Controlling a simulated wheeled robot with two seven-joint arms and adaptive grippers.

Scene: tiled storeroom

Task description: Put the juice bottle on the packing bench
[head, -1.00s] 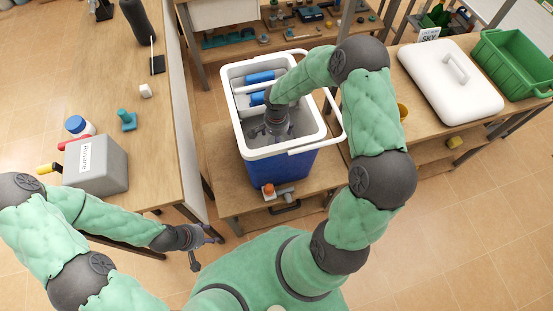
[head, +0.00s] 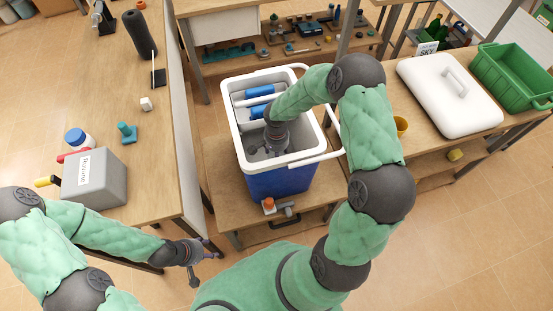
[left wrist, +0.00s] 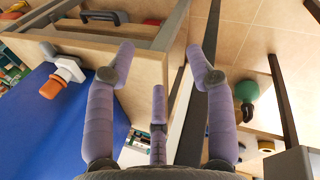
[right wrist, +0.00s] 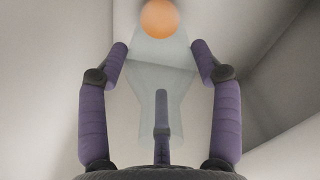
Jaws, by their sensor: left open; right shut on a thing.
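A blue cooler with a white rim (head: 237,140) stands open on a low wooden table. My right gripper (head: 275,148) reaches down inside it. In the right wrist view the fingers of my right gripper (right wrist: 160,48) are around a pale, see-through bottle (right wrist: 160,75) with a round orange part beyond the fingertips. This looks like the juice bottle; in the head view it is hidden by the gripper and cooler. My left gripper (head: 204,252) is open and empty, low beside the left bench (head: 165,165). Which surface is the packing bench I cannot tell.
Blue-and-white packs (head: 260,91) lie in the cooler. A white lid (head: 447,92) and green crate (head: 515,78) occupy the right table.

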